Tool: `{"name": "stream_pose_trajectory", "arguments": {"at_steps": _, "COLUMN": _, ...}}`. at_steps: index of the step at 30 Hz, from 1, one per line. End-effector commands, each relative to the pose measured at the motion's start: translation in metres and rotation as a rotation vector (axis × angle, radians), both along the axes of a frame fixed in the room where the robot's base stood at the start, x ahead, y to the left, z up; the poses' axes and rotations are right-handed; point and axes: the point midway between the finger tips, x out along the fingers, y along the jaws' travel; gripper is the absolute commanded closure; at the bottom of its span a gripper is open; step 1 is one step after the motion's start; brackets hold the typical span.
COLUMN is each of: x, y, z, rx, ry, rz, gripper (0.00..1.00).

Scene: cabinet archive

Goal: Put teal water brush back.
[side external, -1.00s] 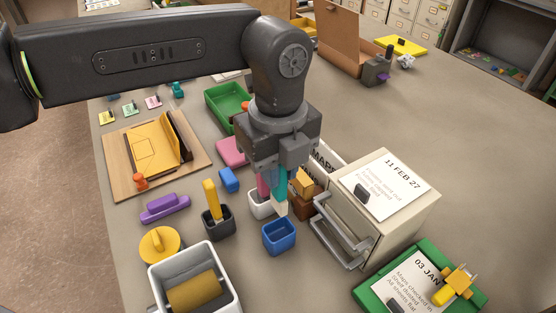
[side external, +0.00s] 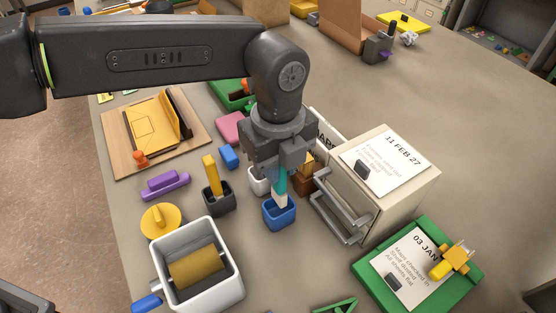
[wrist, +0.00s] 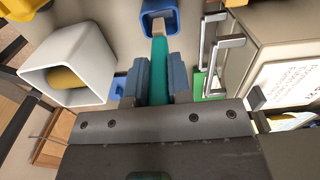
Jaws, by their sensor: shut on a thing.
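The teal water brush (side external: 279,184) is upright with its pale tip down, held in my gripper (side external: 277,172). In the side external view the tip overlaps the opening of the blue cup (side external: 278,217) and appears to be inside its mouth. In the wrist view the teal brush (wrist: 159,72) lies between the two fingers of my gripper (wrist: 160,85), which are shut on it. There its pale end points at the blue cup (wrist: 158,8). How deep the tip sits is hard to tell.
A white cup (side external: 258,182) and a brown holder (side external: 305,180) stand close behind the blue cup. A dark cup with a yellow stick (side external: 217,198) is at left. The cream cabinet (side external: 385,185), with protruding grey handles (side external: 340,215), is close at right. A white bin (side external: 210,285) stands in front.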

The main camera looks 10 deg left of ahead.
Motion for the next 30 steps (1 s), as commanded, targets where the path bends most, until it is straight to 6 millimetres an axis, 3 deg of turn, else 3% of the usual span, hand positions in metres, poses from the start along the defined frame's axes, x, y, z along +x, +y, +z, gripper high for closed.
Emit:
{"name": "stream_pose_trajectory", "arguments": {"at_steps": 8, "x": 0.0, "y": 0.0, "z": -0.002, "rx": 0.001, "ry": 0.001, "rz": 0.0, "gripper": 1.0}}
{"name": "stream_pose_trajectory", "arguments": {"at_steps": 30, "x": 0.0, "y": 0.0, "z": -0.037, "rx": 0.001, "ry": 0.001, "rz": 0.0, "gripper": 1.0}}
